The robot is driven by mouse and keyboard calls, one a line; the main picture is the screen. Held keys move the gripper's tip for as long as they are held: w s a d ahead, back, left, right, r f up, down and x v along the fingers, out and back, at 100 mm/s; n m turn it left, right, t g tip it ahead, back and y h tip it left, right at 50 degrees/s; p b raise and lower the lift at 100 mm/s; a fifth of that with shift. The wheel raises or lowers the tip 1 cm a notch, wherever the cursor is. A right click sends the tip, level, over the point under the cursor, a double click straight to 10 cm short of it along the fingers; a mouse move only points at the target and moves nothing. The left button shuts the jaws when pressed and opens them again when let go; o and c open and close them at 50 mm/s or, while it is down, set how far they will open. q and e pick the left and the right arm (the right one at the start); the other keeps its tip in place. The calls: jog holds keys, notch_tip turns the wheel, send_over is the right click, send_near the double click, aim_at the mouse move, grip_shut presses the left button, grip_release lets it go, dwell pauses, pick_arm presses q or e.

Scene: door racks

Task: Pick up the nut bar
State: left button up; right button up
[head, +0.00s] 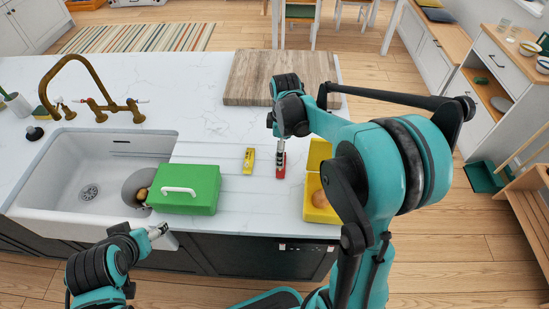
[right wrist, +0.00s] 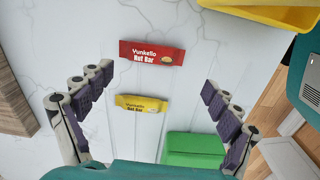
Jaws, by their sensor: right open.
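Two nut bars lie flat on the white counter. The red nut bar (head: 281,170) is under my right gripper (head: 281,147) in the head view, which partly hides it. The yellow nut bar (head: 249,161) lies just left of it. In the right wrist view the red bar (right wrist: 152,53) and the yellow bar (right wrist: 141,104) both show between the spread fingers of my right gripper (right wrist: 158,84), which is open and empty above them. My left gripper (head: 158,231) is at the counter's front edge, below the green box; its jaw opening is unclear.
A green box (head: 190,202) with a white handle stands left of the bars. An open yellow box (head: 318,214) with a brown item inside stands to the right. A wooden board (head: 265,75) lies behind. The sink (head: 60,165) and brass faucet (head: 95,105) are at the left.

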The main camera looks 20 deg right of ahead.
jog(key=shift+w+d+f, duration=0.15)
jog(key=shift+w+f, duration=0.15)
jog(key=shift+w, duration=0.2)
jog(key=shift+w+d+f+n, duration=0.1)
jog(key=shift+w+f+n, duration=0.2)
jog(key=shift+n, duration=0.1)
notch_tip(320, 180, down, 3)
jog(key=shift+s+r+b, duration=0.1)
jog(key=shift+r+b, duration=0.1)
jog(key=shift+b, duration=0.2)
jog(key=f+b, duration=0.1)
jog(key=f, duration=0.4)
jog(key=shift+w+b, duration=0.2)
jog(key=shift+b, duration=0.1)
jog(key=shift+r, duration=0.1)
jog(key=shift+s, duration=0.15)
jog(key=c, duration=1.2)
